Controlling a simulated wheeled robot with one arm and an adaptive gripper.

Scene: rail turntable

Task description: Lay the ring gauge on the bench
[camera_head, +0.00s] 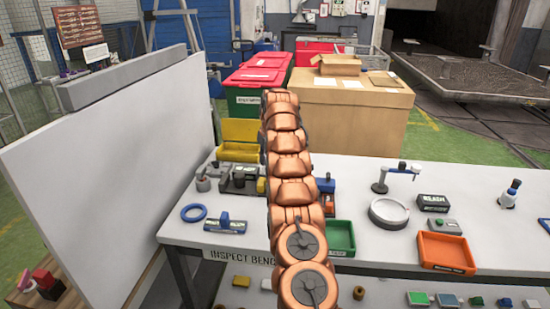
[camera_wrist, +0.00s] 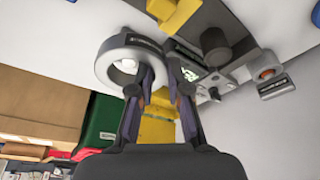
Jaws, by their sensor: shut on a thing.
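The ring gauge (camera_wrist: 105,66) is a thick grey ring with a dark label on its rim, at the upper middle of the wrist view. My gripper (camera_wrist: 160,72) is shut on the right-hand side of its rim. The rest of the ring sticks out to the left of the fingers. In the head view my copper arm hides the gripper and the held ring. The inspection bench (camera_head: 345,181) is a long white table marked "INSPECT BENCH". I cannot tell the gap between the ring and the bench top.
On the bench are a blue ring (camera_head: 194,212), a blue-and-grey tool (camera_head: 225,222), a green tray (camera_head: 340,236), an orange tray (camera_head: 446,251), a round silver gauge (camera_head: 388,213) and a dial stand (camera_head: 381,184). A yellow bin (camera_head: 238,137) stands at the back left. Bare bench shows between items.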

